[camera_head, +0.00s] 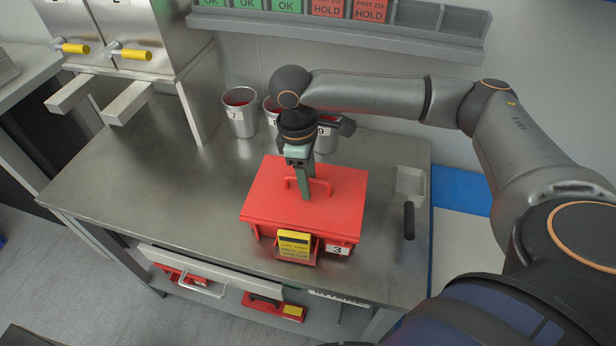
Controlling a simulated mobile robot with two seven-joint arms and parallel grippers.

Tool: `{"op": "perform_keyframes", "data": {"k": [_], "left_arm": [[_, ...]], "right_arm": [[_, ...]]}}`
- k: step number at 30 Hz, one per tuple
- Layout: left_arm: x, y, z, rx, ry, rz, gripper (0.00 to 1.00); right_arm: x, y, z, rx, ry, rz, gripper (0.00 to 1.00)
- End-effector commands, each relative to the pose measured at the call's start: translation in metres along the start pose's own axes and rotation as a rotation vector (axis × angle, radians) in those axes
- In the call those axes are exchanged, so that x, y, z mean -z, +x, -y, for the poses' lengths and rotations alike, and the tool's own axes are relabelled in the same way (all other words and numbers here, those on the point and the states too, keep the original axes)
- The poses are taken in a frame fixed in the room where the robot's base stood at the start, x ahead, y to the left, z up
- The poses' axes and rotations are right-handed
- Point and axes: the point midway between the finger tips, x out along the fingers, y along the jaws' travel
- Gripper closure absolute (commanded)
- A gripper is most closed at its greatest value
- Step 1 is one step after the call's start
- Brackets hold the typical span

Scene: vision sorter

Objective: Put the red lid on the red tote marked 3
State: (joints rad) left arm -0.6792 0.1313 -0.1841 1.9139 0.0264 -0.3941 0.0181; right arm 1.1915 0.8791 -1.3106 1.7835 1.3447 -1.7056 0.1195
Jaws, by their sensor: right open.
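The red tote marked 3 (337,250) stands on the steel table, with a yellow label on its front. The red lid (342,207) lies flat over its top and appears to cover it. The lid has a red loop handle in its middle. My right gripper (306,196) points down at the handle with green fingers. It is open, and its fingertips are at the handle; I cannot tell whether they touch it. My left gripper is not in view.
Several metal cups (240,119) with red contents stand behind the lid, partly hidden by my arm. A scoop with a black handle (409,220) lies to the right. Dispensers with yellow taps (135,55) stand at the back left. The table's left part is clear.

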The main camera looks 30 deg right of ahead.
Motion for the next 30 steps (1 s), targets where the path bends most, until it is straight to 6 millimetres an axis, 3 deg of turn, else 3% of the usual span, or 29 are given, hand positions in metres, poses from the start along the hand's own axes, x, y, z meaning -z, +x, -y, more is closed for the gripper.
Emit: {"op": "perform_keyframes", "data": {"k": [5,19,24,30], "left_arm": [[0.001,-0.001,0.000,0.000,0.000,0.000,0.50],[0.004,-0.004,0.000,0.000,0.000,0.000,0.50],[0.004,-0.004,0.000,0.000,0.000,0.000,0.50],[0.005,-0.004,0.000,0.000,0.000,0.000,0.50]], "right_arm": [[0.001,-0.014,0.000,-0.001,0.000,-0.003,0.51],[0.001,-0.107,0.000,0.000,-0.001,-0.003,0.51],[0.001,-0.122,0.000,0.000,-0.001,-0.002,0.51],[0.000,-0.126,0.000,0.000,0.000,0.000,0.51]]}}
